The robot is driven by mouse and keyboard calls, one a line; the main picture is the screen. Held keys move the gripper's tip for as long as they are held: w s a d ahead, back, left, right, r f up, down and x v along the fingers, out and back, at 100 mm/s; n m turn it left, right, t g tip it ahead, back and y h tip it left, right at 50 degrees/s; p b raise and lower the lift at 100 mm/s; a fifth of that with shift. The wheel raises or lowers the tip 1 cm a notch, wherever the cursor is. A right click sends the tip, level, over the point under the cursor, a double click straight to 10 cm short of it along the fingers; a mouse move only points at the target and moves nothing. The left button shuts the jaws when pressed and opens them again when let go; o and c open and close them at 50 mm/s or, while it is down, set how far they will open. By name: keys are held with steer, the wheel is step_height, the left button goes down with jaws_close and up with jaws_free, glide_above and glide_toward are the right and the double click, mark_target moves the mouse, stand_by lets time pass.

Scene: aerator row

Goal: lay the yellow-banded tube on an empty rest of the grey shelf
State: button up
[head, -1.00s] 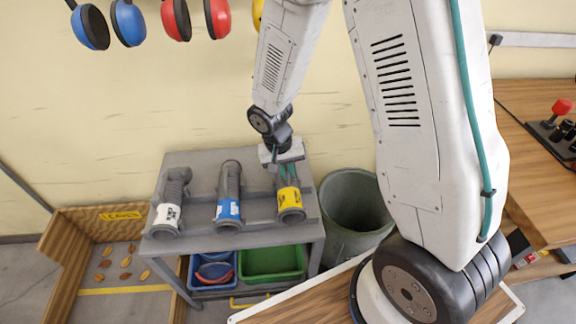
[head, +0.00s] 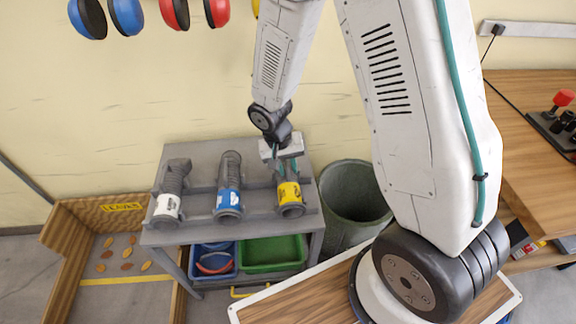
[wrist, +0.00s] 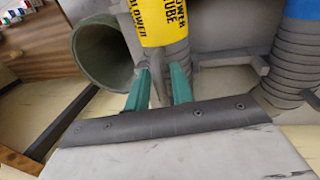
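The yellow-banded tube (head: 289,193) lies on the right-hand rest of the grey shelf (head: 260,224), its flanged end toward me. Its far, ribbed end is partly hidden by my gripper. In the wrist view its yellow band (wrist: 158,20) and ribs show just beyond my fingertips. My gripper (head: 279,169) is low over the ribbed end. Its two teal fingers (wrist: 162,78) stand apart in the wrist view and do not appear closed on the tube; contact is hard to tell. A white-banded tube (head: 167,206) and a blue-banded tube (head: 228,200) lie on the rests to the left.
A blue bin (head: 212,262) and a green bin (head: 272,251) stand under the shelf. A grey-green barrel (head: 352,206) stands right beside it. A wooden-sided bay (head: 68,240) is at left, and a wooden bench (head: 535,150) at right. Ear defenders (head: 126,15) hang above.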

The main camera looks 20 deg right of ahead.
steer(key=shift+o, duration=0.5)
step_height(320, 180, up, 8)
steer(key=a, duration=0.1)
steer(key=s+d+r+n+t+y, duration=0.1)
steer(key=s+d+r, duration=0.1)
steer(key=s+r, duration=0.9)
steer(key=s+d+r+n+t+y, duration=0.1)
steer(key=s+d+r+n, duration=0.1)
steer(key=s+r, duration=0.9)
steer(key=shift+d+r+n, duration=0.15)
steer(key=shift+r+n, duration=0.15)
steer(key=shift+r, duration=0.65)
